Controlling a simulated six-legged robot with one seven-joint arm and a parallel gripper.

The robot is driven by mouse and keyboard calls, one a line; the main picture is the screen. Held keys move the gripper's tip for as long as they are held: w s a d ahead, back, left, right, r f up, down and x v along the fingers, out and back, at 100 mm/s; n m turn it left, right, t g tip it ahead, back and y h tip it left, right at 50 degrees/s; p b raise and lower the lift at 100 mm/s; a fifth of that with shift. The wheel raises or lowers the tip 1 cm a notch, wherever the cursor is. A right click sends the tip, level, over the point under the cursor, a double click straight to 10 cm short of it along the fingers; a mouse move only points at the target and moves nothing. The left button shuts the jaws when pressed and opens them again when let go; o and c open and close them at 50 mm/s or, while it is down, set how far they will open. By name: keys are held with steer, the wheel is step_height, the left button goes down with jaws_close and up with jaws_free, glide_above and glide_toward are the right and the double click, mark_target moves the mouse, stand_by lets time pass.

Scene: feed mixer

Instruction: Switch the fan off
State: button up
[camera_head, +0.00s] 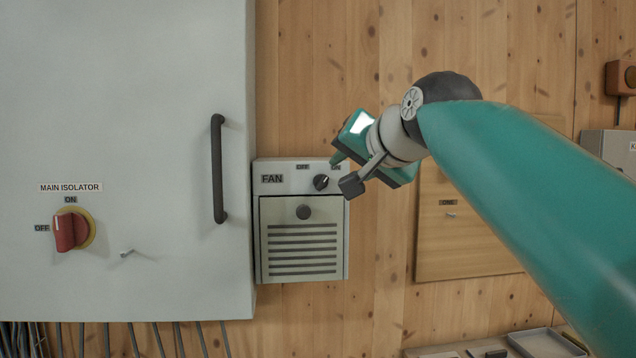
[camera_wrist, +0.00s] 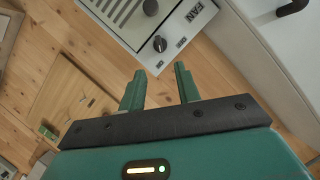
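The fan box (camera_head: 263,222) is a pale unit labelled FAN on the wooden wall, with a slatted front. Its small black knob (camera_head: 321,182) sits on the top strip, below and between the OFF label (camera_head: 302,167) and the ON label. The knob's light mark appears to point up and right, toward ON. My gripper (camera_head: 343,173) is just right of the knob, with its fingers near the ON label. In the wrist view my gripper (camera_wrist: 160,70) is open and empty, and the knob (camera_wrist: 160,44) shows beyond the gap between the fingertips, apparently not touched.
A grey cabinet (camera_head: 130,140) stands left of the fan box, with a dark vertical handle (camera_head: 217,168) and a red main isolator switch (camera_head: 70,231). A wooden panel (camera_head: 465,240) is on the right. A tray (camera_head: 545,343) lies low at the right.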

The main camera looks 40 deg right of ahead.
mark_target(324, 182)
steer(key=x, duration=1.2)
steer(key=shift+w+d+f, duration=0.15)
steer(key=shift+w+d, duration=0.05)
steer(key=shift+w, duration=0.1)
jaws_close()
